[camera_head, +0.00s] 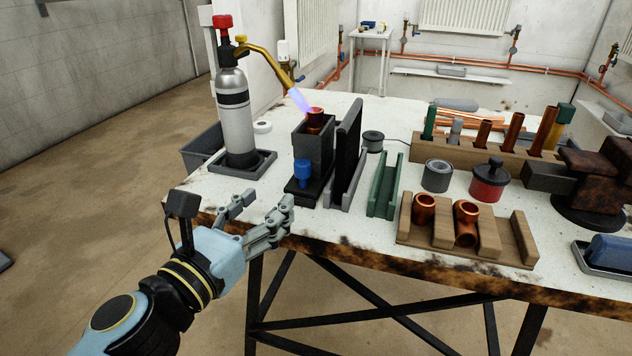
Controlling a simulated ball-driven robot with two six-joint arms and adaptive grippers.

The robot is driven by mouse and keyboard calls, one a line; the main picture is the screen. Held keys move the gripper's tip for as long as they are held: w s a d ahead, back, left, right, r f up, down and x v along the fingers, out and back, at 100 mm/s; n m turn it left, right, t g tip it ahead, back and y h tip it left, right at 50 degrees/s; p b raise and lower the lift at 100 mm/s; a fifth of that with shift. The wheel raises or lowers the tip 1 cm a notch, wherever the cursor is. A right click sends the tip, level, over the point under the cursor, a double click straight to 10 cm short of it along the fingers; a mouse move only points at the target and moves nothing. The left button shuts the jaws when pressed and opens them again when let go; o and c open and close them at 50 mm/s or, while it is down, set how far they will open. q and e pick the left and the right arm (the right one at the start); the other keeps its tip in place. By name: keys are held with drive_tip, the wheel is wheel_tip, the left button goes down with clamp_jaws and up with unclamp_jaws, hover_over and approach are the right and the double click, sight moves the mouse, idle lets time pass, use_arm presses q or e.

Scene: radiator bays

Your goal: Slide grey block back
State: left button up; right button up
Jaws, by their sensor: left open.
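A dark grey block (314,145) stands upright near the left front of the workbench (340,228), on a black base (308,190). A copper fitting (315,118) sits in its top, with the torch flame (299,99) at it. A blue knob (303,171) stands at the block's front. My left gripper (267,203) is open and empty at the bench's front left edge. It is in front and to the left of the block, apart from it. My right gripper is not in view.
A gas bottle (235,115) with a brass torch (268,60) stands left of the block. A dark upright panel (346,150) in a grey rail is close on its right, then a green channel (384,187). A wooden holder (515,245) with copper fittings lies further right.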

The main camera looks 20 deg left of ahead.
sight(298, 171)
use_arm(q)
drive_tip(key=w, duration=0.2)
drive_tip(key=w+p, duration=0.1)
drive_tip(key=w, duration=0.1)
drive_tip(key=shift+d+r, duration=0.2)
drive_tip(key=shift+d, duration=0.05)
drive_tip(key=w, duration=0.3)
drive_tip(key=w+d, duration=0.1)
drive_tip(key=w, duration=0.1)
drive_tip(key=shift+w+f, duration=0.15)
drive_tip(key=shift+w, duration=0.05)
drive_tip(key=shift+w+d, duration=0.1)
drive_tip(key=shift+w, duration=0.3)
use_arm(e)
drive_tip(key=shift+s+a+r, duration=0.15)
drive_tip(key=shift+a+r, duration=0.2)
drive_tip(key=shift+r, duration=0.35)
use_arm(q)
drive_tip(key=shift+c, duration=0.3)
clamp_jaws()
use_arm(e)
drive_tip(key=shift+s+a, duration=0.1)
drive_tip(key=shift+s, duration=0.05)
